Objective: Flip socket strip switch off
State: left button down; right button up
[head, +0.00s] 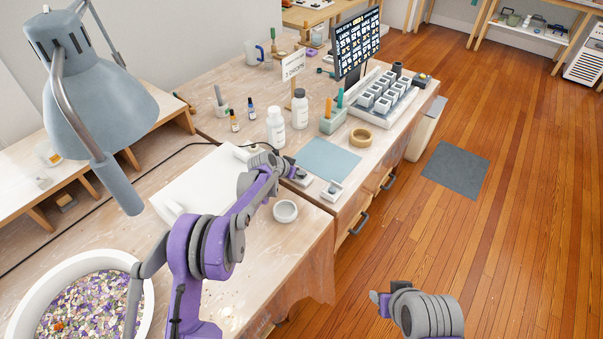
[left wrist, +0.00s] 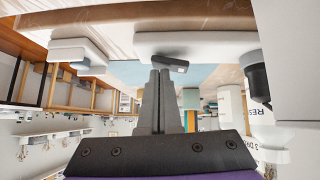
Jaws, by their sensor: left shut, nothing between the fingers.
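The white socket strip (head: 303,181) lies on the table by the blue mat, partly hidden behind my left gripper in the head view. In the left wrist view, which is upside down, the strip (left wrist: 210,48) shows as a white bar with a dark grey switch (left wrist: 172,65) at its end. My left gripper (head: 293,173) is shut and empty. Its fingertips (left wrist: 160,72) are right by the switch; I cannot tell whether they touch it, or which way it is tipped. My right gripper (head: 379,303) hangs over the floor at the lower right, its jaws unclear.
A small white device (head: 332,190) sits right of the strip, and a round white cup (head: 285,211) in front. White bottles (head: 276,127) stand behind, by the blue mat (head: 329,158). A black cable (head: 120,187) crosses the left side. A lamp (head: 100,110) overhangs there.

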pick_arm(q)
jog(key=shift+w+a+r, duration=0.15)
jog(key=shift+w+a, duration=0.1)
jog(key=shift+a, duration=0.05)
pick_arm(e)
jog(key=shift+r, duration=0.1)
pick_arm(q)
jog(key=shift+d+r, duration=0.15)
jog(key=shift+r, duration=0.35)
jog(key=r, duration=0.1)
jog(key=r+p, duration=0.1)
jog(key=r, duration=0.1)
jog(key=shift+s+d+r, duration=0.2)
jog(key=shift+d, duration=0.1)
jog(key=s+d+v, duration=0.1)
jog(key=v, duration=0.8)
jog(key=shift+s+b, duration=0.3)
jog(key=shift+s, duration=0.15)
pick_arm(e)
jog(key=shift+a+r, duration=0.2)
jog(key=shift+a, duration=0.2)
pick_arm(q)
jog(key=shift+a, duration=0.1)
